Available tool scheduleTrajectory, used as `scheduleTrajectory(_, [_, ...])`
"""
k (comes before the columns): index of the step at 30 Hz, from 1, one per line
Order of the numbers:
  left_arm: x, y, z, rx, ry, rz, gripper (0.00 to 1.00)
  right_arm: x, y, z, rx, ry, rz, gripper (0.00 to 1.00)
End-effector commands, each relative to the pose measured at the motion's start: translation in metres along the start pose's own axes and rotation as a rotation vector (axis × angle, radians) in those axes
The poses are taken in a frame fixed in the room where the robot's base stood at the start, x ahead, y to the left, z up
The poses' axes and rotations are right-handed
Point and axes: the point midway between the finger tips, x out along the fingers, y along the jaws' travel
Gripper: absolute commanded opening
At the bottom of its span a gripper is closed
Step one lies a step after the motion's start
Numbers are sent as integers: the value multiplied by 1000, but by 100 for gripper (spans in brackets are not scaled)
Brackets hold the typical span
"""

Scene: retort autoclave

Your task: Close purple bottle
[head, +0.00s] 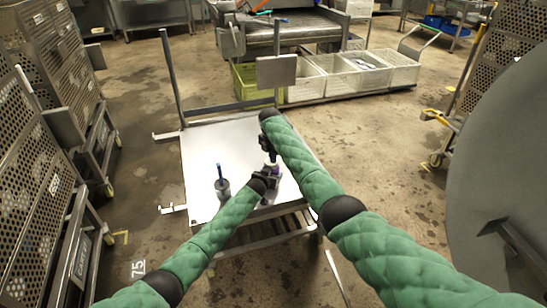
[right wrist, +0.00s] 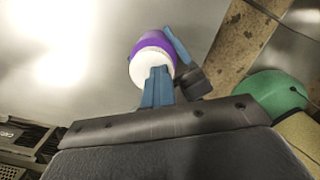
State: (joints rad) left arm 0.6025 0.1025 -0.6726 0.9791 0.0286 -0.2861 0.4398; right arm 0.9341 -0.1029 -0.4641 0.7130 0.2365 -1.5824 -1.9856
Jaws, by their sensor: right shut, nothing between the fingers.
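The purple bottle (right wrist: 151,43) shows in the right wrist view, with a round white cap (right wrist: 153,67) on the end facing my right gripper. My right gripper (right wrist: 158,72) is shut and empty, its blue fingertips at the white cap; whether they touch it I cannot tell. In the head view my right gripper (head: 270,157) points down over the table. My left gripper (head: 269,178) is at the bottle from the left and looks shut on its side. One blue finger of it lies along the bottle in the right wrist view. The arms hide most of the bottle in the head view.
The pale table (head: 205,150) has free room at its back and left. An upright post with a grey plate (head: 277,71) rises behind the table. Perforated carts (head: 40,160) stand at left.

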Motion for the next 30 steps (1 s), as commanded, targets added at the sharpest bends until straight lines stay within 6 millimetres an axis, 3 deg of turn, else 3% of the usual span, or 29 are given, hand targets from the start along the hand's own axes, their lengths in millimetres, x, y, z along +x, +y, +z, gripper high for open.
scheduleTrajectory(1, [0, 0, -7, 0, 8, 2, 2, 3, -1, -3, 67, 3, -8, 0])
scheduleTrajectory(30, [0, 3, -8, 2, 12, 5, 2, 3, 12, -11, 1501, 5, -108, 0])
